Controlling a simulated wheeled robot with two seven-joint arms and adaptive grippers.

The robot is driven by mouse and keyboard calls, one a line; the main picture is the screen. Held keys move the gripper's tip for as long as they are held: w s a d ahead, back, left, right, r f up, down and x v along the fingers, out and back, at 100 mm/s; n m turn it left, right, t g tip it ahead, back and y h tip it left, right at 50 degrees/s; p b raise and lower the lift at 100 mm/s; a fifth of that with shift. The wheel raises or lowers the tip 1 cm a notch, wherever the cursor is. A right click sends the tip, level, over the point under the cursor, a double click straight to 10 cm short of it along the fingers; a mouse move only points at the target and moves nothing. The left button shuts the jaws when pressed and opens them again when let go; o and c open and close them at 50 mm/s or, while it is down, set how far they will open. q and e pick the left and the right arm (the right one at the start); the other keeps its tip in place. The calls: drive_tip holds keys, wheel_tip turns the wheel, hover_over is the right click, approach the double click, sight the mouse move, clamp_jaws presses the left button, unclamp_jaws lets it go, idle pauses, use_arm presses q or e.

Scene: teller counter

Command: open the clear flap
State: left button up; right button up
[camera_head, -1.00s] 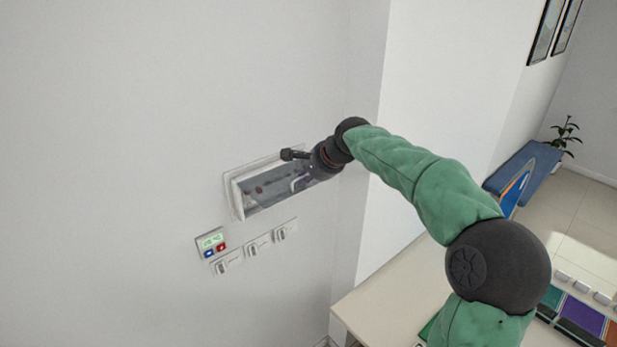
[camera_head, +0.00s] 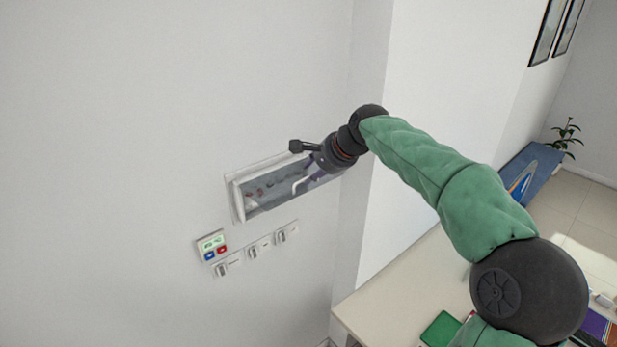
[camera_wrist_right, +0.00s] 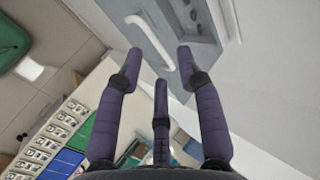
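The clear flap (camera_head: 268,187) covers a shallow white-framed recess on the wall; small dark and red parts show through it. How far it stands from the frame, if at all, I cannot tell. Its white bar handle (camera_head: 301,185) is at the right part and also shows in the right wrist view (camera_wrist_right: 152,41). My right gripper (camera_head: 309,178) is at the right end of the flap, close to the handle. In the right wrist view its purple fingers (camera_wrist_right: 159,60) are spread, with the handle just beyond the tips and nothing held. My left gripper is not in view.
Below the flap are a small panel (camera_head: 211,245) with a green display and blue and red buttons, and several switches (camera_head: 259,248). A wall corner stands to the right. A desk (camera_head: 395,294) with a green item (camera_head: 440,329) lies lower right.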

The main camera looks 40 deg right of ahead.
drive_tip(key=v, duration=0.7)
drive_tip(key=shift+a, duration=0.2)
drive_tip(key=shift+f, duration=0.15)
